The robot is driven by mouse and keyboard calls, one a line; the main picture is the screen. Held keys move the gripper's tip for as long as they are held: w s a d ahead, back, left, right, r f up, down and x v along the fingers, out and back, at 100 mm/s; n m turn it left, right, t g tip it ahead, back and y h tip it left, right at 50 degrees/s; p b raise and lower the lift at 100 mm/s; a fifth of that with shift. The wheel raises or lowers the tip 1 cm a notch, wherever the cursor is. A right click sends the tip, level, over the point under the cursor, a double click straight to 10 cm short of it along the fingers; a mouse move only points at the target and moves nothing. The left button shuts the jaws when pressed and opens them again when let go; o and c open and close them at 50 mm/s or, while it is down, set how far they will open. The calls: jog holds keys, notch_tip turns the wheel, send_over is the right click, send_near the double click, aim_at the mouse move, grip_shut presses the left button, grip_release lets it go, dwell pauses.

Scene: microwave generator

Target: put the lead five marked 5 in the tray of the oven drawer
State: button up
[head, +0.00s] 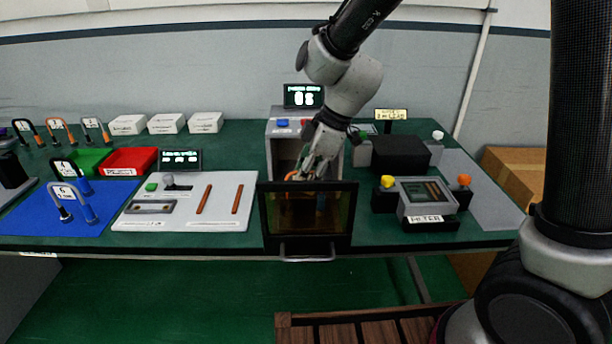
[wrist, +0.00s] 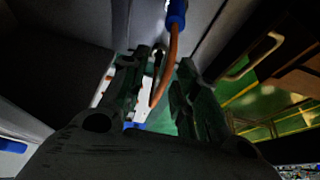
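My gripper (head: 314,172) reaches down into the open oven drawer, behind its tinted front. In the wrist view my gripper (wrist: 173,70) has its fingers a little apart. An orange lead (wrist: 166,75) with a blue end runs between the fingertips, and I see no clear grip on it. Its number is hidden, so I cannot confirm it is lead five. In the head view a bit of orange shows beside the fingers. The drawer front (head: 345,215) has a metal handle below. The tray inside is mostly hidden.
The oven housing (head: 281,138) stands behind the drawer. Leads four (head: 60,165) and six (head: 62,203) are on the blue mat (head: 35,213) at left. A white board (head: 220,212) lies left of the drawer, and a meter (head: 428,199) stands to its right.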

jog(key=v, duration=1.2)
jog(key=s+d+r+m+t+h, duration=0.1)
jog(key=s+d+m, duration=0.4)
jog(key=d, duration=0.4)
jog(key=s+d+r+m+t+h, duration=0.1)
jog(key=s+d+m+h, duration=0.1)
jog(key=s+d+m, duration=0.4)
jog(key=s+d+r+m+t+h, duration=0.1)
jog(key=s+d+m, duration=0.4)
jog(key=d, duration=0.8)
jog(key=shift+m+t+h, duration=0.3)
jog(key=shift+m+t, duration=0.2)
jog(key=shift+m, duration=0.3)
jog(key=shift+s+d, duration=0.1)
jog(key=shift+s, duration=0.05)
jog(key=shift+c, duration=0.5)
